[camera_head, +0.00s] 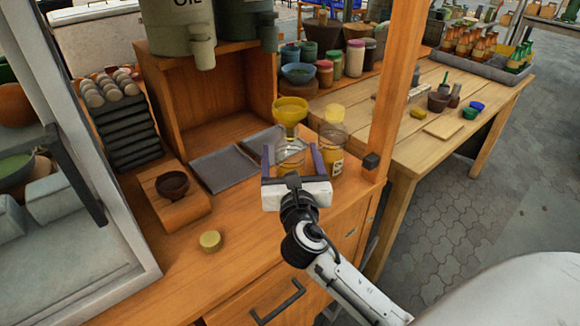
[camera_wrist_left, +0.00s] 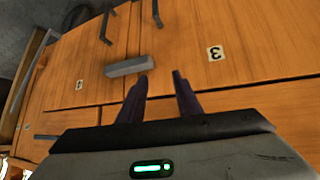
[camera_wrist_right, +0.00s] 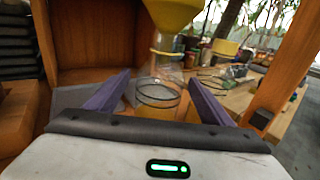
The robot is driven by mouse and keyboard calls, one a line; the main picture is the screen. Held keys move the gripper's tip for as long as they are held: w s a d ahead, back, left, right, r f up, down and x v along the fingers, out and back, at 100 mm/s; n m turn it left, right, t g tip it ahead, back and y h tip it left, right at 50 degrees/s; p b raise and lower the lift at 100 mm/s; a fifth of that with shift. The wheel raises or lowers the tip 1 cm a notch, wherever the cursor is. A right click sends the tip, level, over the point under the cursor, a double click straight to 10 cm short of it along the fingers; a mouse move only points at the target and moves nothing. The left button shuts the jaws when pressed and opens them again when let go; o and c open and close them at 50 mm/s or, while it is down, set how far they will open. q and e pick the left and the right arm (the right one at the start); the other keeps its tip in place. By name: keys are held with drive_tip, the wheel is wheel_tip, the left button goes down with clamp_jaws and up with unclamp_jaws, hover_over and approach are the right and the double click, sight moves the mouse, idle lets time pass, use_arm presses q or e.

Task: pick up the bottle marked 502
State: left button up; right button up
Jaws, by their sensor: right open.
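A clear glass jar (camera_head: 290,160) with yellow contents stands on the wooden counter, between and beyond the open fingers of my right gripper (camera_head: 293,162). In the right wrist view the jar (camera_wrist_right: 157,100) shows between the right fingers (camera_wrist_right: 158,92), with a gap on both sides. A yellow funnel (camera_head: 290,110) is above the jar. A second clear bottle (camera_head: 334,140) with yellow contents and a pale label stands just right of the gripper; the label's marking is too small to read. My left gripper (camera_wrist_left: 160,85) is open and empty, facing the drawer fronts; it is outside the head view.
A wooden post (camera_head: 393,90) rises close right of the bottles. Grey trays (camera_head: 225,168) lie left of the gripper, with a dark bowl (camera_head: 173,185) on a wooden block. A small yellow lid (camera_head: 210,241) lies on the front counter. Drawer handles (camera_wrist_left: 128,67) stick out near my left gripper.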

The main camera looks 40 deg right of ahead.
drive_tip(key=shift+w+d, duration=0.25)
drive_tip(key=shift+w, duration=0.15)
drive_tip(key=shift+r, duration=0.1)
drive_tip(key=c, duration=1.3)
